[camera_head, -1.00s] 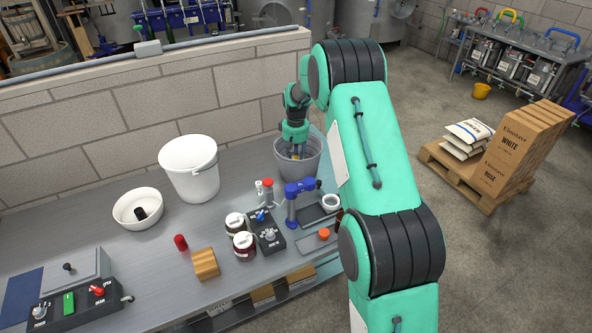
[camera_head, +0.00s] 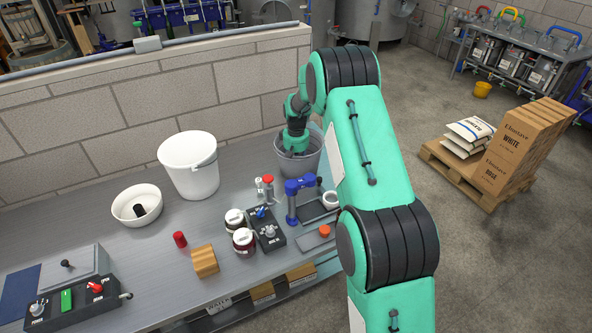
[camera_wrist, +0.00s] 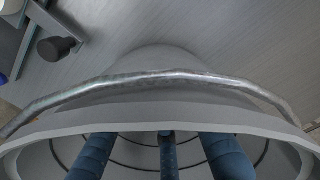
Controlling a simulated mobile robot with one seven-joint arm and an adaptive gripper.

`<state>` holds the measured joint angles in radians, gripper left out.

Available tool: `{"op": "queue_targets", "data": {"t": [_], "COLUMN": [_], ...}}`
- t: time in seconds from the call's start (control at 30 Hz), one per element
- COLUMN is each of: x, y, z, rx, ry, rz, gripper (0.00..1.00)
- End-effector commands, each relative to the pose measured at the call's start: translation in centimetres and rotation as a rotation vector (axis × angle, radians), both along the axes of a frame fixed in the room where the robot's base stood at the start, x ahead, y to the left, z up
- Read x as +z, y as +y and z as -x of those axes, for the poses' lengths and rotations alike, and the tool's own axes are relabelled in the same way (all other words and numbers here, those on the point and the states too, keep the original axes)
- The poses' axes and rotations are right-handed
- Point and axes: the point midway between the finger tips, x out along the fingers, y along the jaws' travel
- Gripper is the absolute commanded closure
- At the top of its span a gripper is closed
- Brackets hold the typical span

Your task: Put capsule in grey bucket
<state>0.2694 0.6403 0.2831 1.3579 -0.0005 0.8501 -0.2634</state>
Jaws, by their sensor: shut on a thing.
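The grey bucket (camera_head: 311,165) stands at the bench's far right end, against the block wall. My gripper (camera_head: 295,152) reaches down into its mouth from above, and the fingertips are hidden by the bucket. In the wrist view the blue fingers (camera_wrist: 168,156) are inside the grey bucket's rim (camera_wrist: 200,121), with its metal handle (camera_wrist: 165,76) beyond. The capsule in my grip is hidden in both views now; a small yellowish patch shows at the fingers in the earlier head view.
Lidded jars (camera_head: 244,242) and a blue stand (camera_head: 292,203) are close in front of the grey bucket.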

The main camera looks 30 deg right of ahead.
Motion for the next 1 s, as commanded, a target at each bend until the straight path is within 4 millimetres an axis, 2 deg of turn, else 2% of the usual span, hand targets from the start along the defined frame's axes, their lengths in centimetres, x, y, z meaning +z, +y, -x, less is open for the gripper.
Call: {"op": "queue_targets", "data": {"t": [0.43, 0.47, 0.5, 0.83, 1.0], "x": [-0.35, -0.32, -0.31, -0.23, 0.56], "y": [0.0, -0.01, -0.01, 0.0, 0.0], "z": [-0.01, -0.03, -0.02, -0.01, -0.01], "rx": [0.0, 0.0, 0.0, 0.0, 0.0], "ry": [0.0, -0.001, -0.001, 0.0, 0.0], "rz": [0.0, 0.0, 0.0, 0.0, 0.0], "gripper": [0.78, 0.68, 0.64, 0.64, 0.64]}}
